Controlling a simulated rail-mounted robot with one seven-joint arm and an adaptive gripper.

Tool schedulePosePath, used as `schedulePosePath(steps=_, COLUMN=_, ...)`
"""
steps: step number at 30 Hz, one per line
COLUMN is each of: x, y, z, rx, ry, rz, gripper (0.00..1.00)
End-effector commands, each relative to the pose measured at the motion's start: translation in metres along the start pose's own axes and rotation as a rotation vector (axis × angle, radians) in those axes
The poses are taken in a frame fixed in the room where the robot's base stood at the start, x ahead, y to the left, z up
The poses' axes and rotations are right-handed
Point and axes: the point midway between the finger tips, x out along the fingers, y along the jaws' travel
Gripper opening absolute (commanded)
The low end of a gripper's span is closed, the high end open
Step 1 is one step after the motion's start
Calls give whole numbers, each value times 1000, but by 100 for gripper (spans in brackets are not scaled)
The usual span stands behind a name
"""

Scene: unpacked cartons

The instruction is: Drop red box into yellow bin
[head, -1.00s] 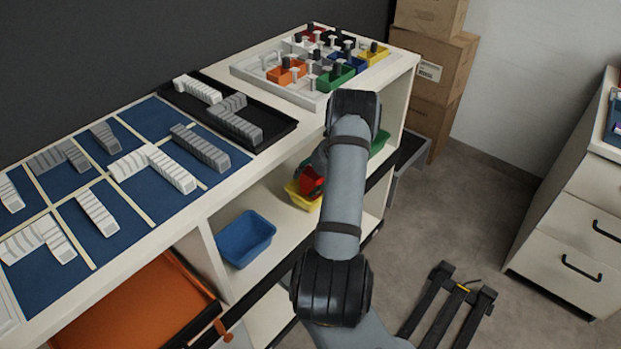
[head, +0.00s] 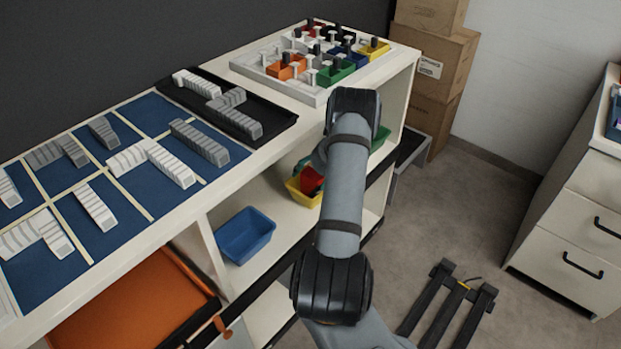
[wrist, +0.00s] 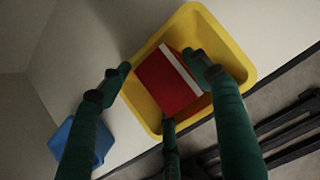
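The red box (wrist: 168,84), with a white stripe along one side, lies tilted within the yellow bin (wrist: 243,62) in the wrist view. My gripper (wrist: 160,80) has dark green fingers spread wide above the bin. The left finger is apart from the box; the right fingertip overlaps its edge in the picture, and contact cannot be told. A third finger shows below the box. In the head view, the red box (head: 311,180) shows partly at the yellow bin (head: 303,198), on the shelf beneath the top; my arm hides much of both.
A blue bin (head: 246,238) stands left of the yellow one on the same shelf. A green bin (head: 380,138) is partly hidden behind my arm. The shelf top (head: 270,150) overhangs them and carries a black tray (head: 275,130) and a board of coloured blocks (head: 318,95).

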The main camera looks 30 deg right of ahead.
Motion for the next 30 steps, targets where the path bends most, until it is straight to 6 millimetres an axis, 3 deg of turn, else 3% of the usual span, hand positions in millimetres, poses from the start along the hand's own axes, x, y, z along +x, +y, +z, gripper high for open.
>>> schedulePosePath(steps=8, x=-13, y=0, z=8, rx=0, ry=-1, rz=-1, gripper=62)
schedulePosePath(steps=21, x=-80, y=0, z=7, rx=1, ry=-2, rz=-1, gripper=62)
schedulePosePath(steps=30, x=-86, y=0, z=6, rx=0, ry=0, rz=0, gripper=62)
